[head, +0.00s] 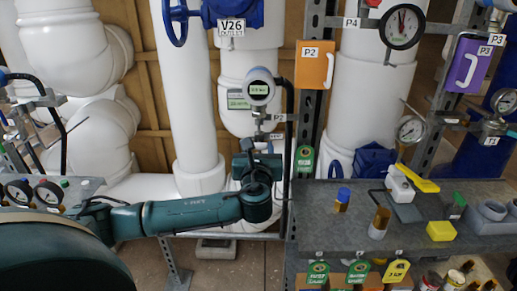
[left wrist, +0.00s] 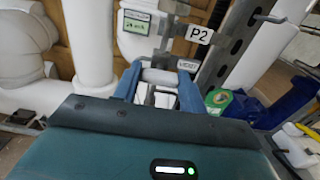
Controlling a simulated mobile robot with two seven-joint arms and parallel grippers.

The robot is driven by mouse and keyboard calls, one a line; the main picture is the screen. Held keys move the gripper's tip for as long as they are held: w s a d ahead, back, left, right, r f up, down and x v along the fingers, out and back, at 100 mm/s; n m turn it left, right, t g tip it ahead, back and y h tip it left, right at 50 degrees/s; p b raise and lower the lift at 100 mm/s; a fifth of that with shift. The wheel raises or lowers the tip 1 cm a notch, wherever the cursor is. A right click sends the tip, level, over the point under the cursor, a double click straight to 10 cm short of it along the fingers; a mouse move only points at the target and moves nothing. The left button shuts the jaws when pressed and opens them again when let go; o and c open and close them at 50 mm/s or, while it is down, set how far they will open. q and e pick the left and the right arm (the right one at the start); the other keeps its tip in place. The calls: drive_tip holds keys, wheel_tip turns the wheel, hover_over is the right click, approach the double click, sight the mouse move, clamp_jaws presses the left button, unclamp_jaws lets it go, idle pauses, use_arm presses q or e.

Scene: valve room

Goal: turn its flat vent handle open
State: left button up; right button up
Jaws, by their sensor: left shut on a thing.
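A round digital gauge (head: 260,90) stands on a small valve manifold (head: 262,115) in front of the white pipe in the head view. A vent tag (left wrist: 187,65) is beside the right finger in the left wrist view. My left gripper (head: 262,148) reaches up just below the manifold. In the left wrist view its two blue fingers (left wrist: 158,88) are shut on a small part at the vent, taken to be the flat vent handle. The fingers and pale pads largely hide this handle, so its angle cannot be told. My right gripper is out of view.
An upright metal strut (head: 308,90) with an orange P2 box (head: 314,65) stands right of the gauge. A grey bench (head: 340,225) with a yellow block (head: 441,231) and several small items is at the right. A V26 valve (head: 232,14) is above.

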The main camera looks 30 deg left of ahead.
use_arm(q)
drive_tip(key=n, duration=0.4)
drive_tip(key=shift+f+n, duration=0.1)
drive_tip(key=shift+n, duration=0.2)
drive_tip(key=n, duration=0.4)
drive_tip(key=shift+n+b, duration=0.3)
drive_tip(key=shift+b, duration=0.05)
drive_tip(key=n+b, duration=0.1)
drive_tip(key=n, duration=0.3)
drive_tip(key=shift+s+a+f, duration=0.1)
drive_tip(key=shift+n+b, duration=0.6)
drive_tip(key=shift+n, duration=1.7)
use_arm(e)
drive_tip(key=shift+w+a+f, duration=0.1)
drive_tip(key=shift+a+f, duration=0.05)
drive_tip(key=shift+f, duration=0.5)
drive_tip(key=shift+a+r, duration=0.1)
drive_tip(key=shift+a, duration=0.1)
use_arm(q)
drive_tip(key=o, duration=1)
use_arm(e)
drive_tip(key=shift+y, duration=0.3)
